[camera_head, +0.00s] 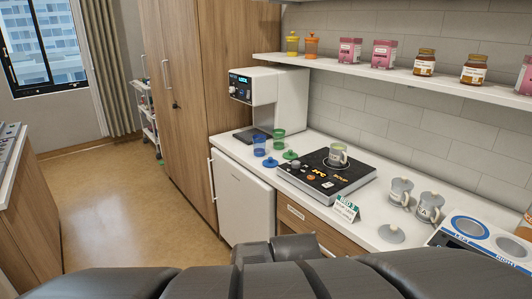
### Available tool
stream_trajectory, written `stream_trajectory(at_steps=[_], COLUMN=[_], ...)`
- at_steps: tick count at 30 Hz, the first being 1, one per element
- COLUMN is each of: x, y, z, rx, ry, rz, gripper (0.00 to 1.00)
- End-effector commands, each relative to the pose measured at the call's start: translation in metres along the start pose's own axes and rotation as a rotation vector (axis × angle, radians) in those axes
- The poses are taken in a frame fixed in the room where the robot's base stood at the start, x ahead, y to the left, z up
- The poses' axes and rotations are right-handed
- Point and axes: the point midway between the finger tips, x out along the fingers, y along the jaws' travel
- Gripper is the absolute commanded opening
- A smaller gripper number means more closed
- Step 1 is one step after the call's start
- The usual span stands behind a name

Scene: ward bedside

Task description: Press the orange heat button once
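A black hot plate (320,188) with a white body sits on the counter. A grey-green mug (338,155) stands on its far part. Small orange-yellow markings (320,172) show on its near part beside a round knob-like grey piece; they are too small to tell which is a button. A white dispenser (270,92) with a lit panel stands to its left. Dark grey parts, likely my arm, cross the bottom edge. No gripper fingertips can be made out.
Blue and green cups (259,145) stand left of the hot plate. A small sign (344,209), two mugs (400,192) and a grey lid (391,233) are to its right. The shelf (390,75) above holds jars and boxes. The floor (120,200) at left is clear.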

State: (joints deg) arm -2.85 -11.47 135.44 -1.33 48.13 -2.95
Motion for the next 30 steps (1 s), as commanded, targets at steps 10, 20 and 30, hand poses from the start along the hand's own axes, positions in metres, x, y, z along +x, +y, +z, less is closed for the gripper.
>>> stream_trajectory(at_steps=[10,20,30], x=[0.0,0.0,0.0], y=[0.0,0.0,0.0], z=[0.0,0.0,0.0], rx=[0.0,0.0,0.0], ry=[0.0,0.0,0.0], rz=[0.0,0.0,0.0], gripper=[0.0,0.0,0.0])
